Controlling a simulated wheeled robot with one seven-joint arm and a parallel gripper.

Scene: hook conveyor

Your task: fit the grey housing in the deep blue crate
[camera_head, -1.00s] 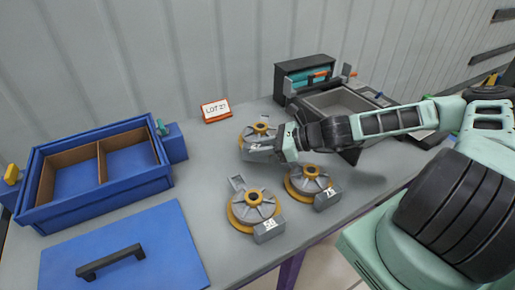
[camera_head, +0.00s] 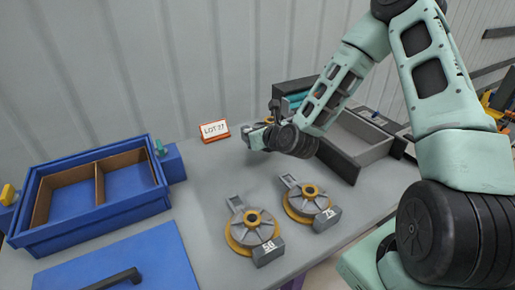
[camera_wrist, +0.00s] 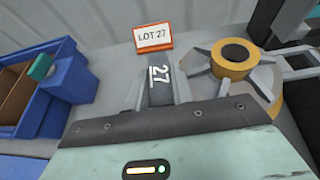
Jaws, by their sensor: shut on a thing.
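My gripper (camera_head: 256,136) is shut on the grey block of a housing marked 27 (camera_wrist: 158,72). In the wrist view this housing's yellow hub ring (camera_wrist: 232,52) and grey ribs show to the right of the block. In the head view my wrist hides most of it, and the bench below looks clear, so it seems raised; the height is hard to tell. The deep blue crate (camera_head: 107,218) is open at the left, with a brown divider making two compartments that look empty.
A blue lid (camera_head: 150,250) with a black handle lies before the crate. A LOT 27 sign (camera_head: 213,130) stands at the wall. A grey bin (camera_head: 365,140) stands right.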

